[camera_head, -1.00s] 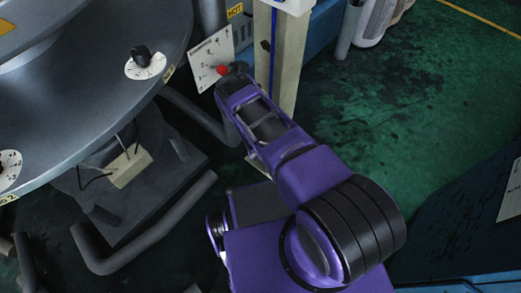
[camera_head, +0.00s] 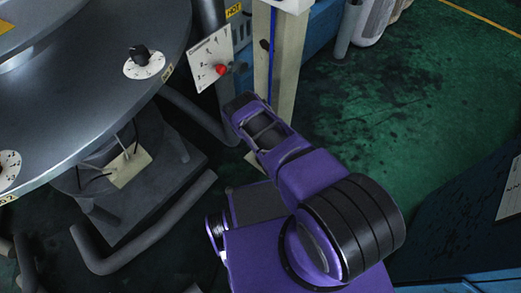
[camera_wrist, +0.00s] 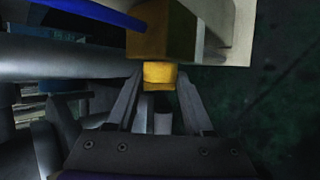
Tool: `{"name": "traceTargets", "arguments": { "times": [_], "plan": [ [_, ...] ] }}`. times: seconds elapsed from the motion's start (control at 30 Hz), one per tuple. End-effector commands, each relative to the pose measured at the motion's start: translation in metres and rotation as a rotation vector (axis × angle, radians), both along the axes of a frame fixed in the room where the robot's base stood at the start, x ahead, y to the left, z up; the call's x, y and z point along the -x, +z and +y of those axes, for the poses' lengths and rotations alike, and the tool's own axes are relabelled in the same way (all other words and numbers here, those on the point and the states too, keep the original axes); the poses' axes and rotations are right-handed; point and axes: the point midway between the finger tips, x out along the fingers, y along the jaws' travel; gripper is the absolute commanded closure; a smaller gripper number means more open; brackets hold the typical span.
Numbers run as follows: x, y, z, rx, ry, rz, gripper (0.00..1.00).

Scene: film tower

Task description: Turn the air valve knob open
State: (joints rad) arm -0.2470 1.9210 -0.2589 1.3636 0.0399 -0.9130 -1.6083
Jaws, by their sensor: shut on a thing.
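A yellow knob (camera_wrist: 158,74) sits below a brass-coloured valve block (camera_wrist: 162,35) in the wrist view. My gripper (camera_wrist: 160,82) is shut on this knob, one finger on each side of it. A blue hose (camera_wrist: 92,12) runs into the block from the left. In the head view my gripper (camera_head: 240,101) is beside the lower part of a cream post (camera_head: 287,70). The knob and its block are hidden there behind my gripper.
A white dial panel with a red knob (camera_head: 221,69) stands just above and left of my gripper. A large grey round table (camera_head: 90,105) with black dials is at the left. Green floor (camera_head: 410,110) on the right is clear.

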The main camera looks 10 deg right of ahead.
Motion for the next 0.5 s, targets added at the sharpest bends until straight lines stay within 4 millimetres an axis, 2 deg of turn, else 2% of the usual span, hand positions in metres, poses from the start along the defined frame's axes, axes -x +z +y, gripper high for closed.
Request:
{"name": "traceTargets", "arguments": {
  "times": [0.27,0.3,0.4,0.5],
  "plan": [
    [-0.0027,0.0019,-0.0001,-0.001,0.000,-0.006,1.00],
    [-0.0027,0.0020,0.0000,-0.001,0.000,-0.006,0.41],
    [-0.0021,0.0016,0.0000,0.000,0.000,-0.005,0.23],
    [-0.0016,0.0012,0.0000,0.000,0.000,-0.003,0.21]
  ]
}}
